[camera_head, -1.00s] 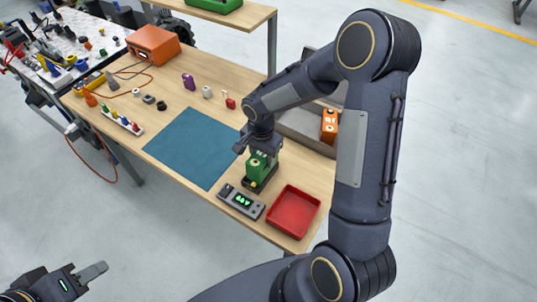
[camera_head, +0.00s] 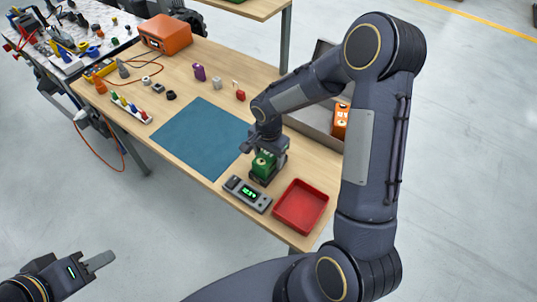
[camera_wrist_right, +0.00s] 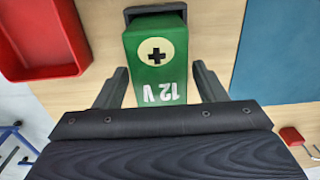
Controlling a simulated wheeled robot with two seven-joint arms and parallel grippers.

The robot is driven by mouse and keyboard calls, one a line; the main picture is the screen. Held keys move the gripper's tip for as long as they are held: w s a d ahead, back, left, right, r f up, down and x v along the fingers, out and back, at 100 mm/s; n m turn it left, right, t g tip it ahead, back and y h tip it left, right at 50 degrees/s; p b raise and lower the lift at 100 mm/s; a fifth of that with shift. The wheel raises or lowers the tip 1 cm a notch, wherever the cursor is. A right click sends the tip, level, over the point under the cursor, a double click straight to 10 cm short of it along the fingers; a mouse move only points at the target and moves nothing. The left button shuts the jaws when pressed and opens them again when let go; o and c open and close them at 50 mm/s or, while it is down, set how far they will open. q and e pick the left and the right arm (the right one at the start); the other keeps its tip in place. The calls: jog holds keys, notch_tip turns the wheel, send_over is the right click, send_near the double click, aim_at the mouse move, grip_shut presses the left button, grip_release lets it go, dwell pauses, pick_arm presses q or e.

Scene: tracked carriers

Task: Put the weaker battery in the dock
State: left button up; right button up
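A green battery (camera_head: 263,164) marked 12 V stands in a black holder (camera_head: 261,181) near the table's front edge. In the right wrist view the green battery (camera_wrist_right: 155,60) shows a plus sign. My right gripper (camera_head: 265,152) is around it; in the wrist view its fingers (camera_wrist_right: 161,68) stand either side, with narrow gaps that look open. A grey meter (camera_head: 247,193) beside the holder has a lit green readout, seemingly about 12 volts. An orange battery (camera_head: 340,122) stands in a grey tray (camera_head: 315,122) behind my right arm. My left gripper (camera_head: 103,260) is away from the table; its finger gap is unclear.
A red tray (camera_head: 302,207) lies right of the meter. A blue mat (camera_head: 200,137) covers the middle, clear. An orange case (camera_head: 166,34), a purple item (camera_head: 199,72), a small red item (camera_head: 240,95) and a strip of coloured plugs (camera_head: 131,110) stand farther back.

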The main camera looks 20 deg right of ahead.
jog(key=shift+r, duration=0.4)
notch_tip(320, 180, up, 11)
jog(key=s+r+n+t+y, duration=0.2)
jog(key=s+r+n, duration=0.2)
jog(key=s, duration=0.6)
jog(key=s+a+r+n+t+y, duration=0.1)
jog(key=s+r+n+t, duration=0.2)
jog(key=s+n, duration=0.3)
jog(key=s, duration=0.5)
jog(key=shift+s+r+t+y, duration=0.3)
jog(key=shift+r+y, duration=0.05)
jog(key=shift+y, duration=0.05)
